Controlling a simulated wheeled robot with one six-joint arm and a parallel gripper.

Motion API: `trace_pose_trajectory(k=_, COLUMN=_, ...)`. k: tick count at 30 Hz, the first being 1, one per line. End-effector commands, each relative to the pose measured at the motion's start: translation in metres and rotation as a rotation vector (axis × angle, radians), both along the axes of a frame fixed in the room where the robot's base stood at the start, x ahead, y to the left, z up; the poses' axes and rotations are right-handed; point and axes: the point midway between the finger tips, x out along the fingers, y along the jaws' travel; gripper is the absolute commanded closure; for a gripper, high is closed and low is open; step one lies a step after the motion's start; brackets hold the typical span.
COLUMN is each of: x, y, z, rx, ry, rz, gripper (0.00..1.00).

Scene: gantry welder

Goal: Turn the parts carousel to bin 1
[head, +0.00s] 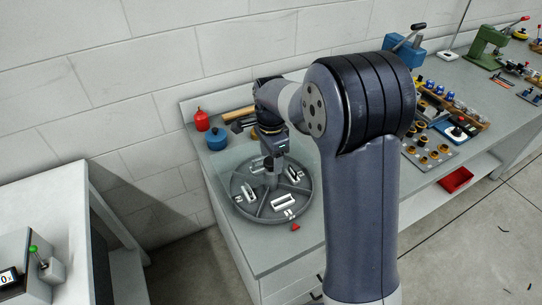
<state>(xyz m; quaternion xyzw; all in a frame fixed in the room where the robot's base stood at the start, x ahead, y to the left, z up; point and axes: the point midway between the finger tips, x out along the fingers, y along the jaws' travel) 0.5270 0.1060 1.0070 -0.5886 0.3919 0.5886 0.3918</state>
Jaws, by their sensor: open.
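The parts carousel (267,212) is a round grey tray with divided bins, on the near left part of the grey bench. Several pale pieces with dark markings sit in its bins; the numbers are too small to read surely. A small red pointer (295,227) lies on the bench just off the carousel's front right rim. My gripper (272,180) points down over the carousel's centre, around or just above the hub. The fingertips are small and partly hidden, so I cannot tell whether they touch the hub. My arm hides the bench to the right.
A red bottle (202,121) and a blue pot (216,139) stand behind the carousel at the bench's back left. A blue vise (403,48), a rack of small parts (450,105) and a green press (487,47) stand further right. A white table (52,215) is at left.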

Motion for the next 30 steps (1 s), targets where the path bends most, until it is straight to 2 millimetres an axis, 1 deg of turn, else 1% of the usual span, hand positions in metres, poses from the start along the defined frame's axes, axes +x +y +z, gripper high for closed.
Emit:
trace_pose_trajectory(k=2, x=0.000, y=0.000, z=0.003, rx=0.001, ry=-0.002, rz=0.000, gripper=0.39)
trace_pose_trajectory(k=5, x=0.001, y=0.000, z=0.015, rx=0.001, ry=-0.004, rz=0.000, gripper=0.39)
trace_pose_trajectory(k=12, x=0.001, y=0.000, z=0.063, rx=0.001, ry=-0.006, rz=0.000, gripper=0.39)
trace_pose_trajectory(k=15, x=0.001, y=0.000, z=0.081, rx=0.001, ry=-0.005, rz=0.000, gripper=0.39)
trace_pose_trajectory(k=18, x=0.001, y=0.000, z=0.095, rx=0.001, ry=-0.004, rz=0.000, gripper=0.39)
trace_pose_trajectory(k=23, x=0.000, y=0.000, z=0.107, rx=0.001, ry=-0.002, rz=0.000, gripper=0.39)
trace_pose_trajectory(k=30, x=0.000, y=0.000, z=0.108, rx=0.000, ry=0.000, rz=0.000, gripper=0.39)
